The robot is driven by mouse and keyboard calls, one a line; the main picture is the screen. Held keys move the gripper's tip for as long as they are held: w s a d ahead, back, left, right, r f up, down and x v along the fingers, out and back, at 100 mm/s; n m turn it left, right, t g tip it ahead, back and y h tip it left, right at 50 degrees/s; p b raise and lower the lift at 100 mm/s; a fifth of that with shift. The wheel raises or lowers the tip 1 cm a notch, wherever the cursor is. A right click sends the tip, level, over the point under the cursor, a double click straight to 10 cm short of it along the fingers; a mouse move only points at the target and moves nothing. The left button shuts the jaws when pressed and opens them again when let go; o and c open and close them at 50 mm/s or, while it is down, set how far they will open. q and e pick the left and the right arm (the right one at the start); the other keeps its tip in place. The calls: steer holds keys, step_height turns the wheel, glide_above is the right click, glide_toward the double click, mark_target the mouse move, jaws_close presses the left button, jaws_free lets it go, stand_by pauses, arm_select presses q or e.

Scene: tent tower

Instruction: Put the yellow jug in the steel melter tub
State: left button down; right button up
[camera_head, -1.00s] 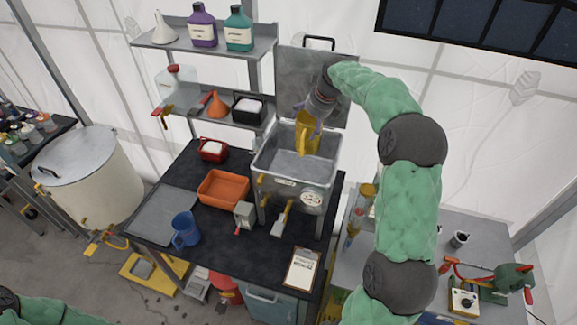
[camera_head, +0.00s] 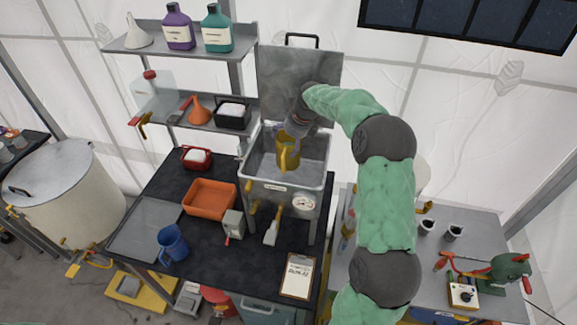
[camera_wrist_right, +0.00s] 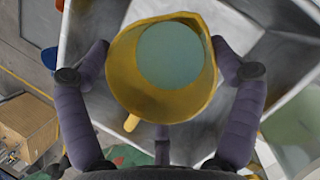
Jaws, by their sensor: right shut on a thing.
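The yellow jug (camera_head: 287,156) is held in my right gripper (camera_head: 296,134), over the opening of the steel melter tub (camera_head: 314,183). In the head view its lower part appears within the tub's rim; I cannot tell whether it touches the floor of the tub. In the right wrist view the jug (camera_wrist_right: 133,68) sits between the two purple fingers of the gripper (camera_wrist_right: 162,72), its open mouth toward the camera. A pale blue-green round shows inside it. The tub's grey walls (camera_wrist_right: 80,45) surround it there. My left gripper is not in view.
The tub's raised lid (camera_head: 300,85) stands behind it. On the black table are an orange tray (camera_head: 209,198), a blue jug (camera_head: 173,243), a red container (camera_head: 196,158) and a clipboard (camera_head: 298,275). Shelves with bottles (camera_head: 178,25) stand behind at left.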

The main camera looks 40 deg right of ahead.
steer(key=shift+s+d+f, duration=0.1)
steer(key=shift+s+f, duration=0.15)
steer(key=shift+f, duration=0.55)
steer(key=shift+w+f+p, duration=0.15)
steer(key=shift+f+p, duration=0.25)
steer(key=shift+f, duration=2.35)
steer(key=o, duration=1.4)
steer(key=b+v, duration=0.1)
steer(key=v, duration=1.1)
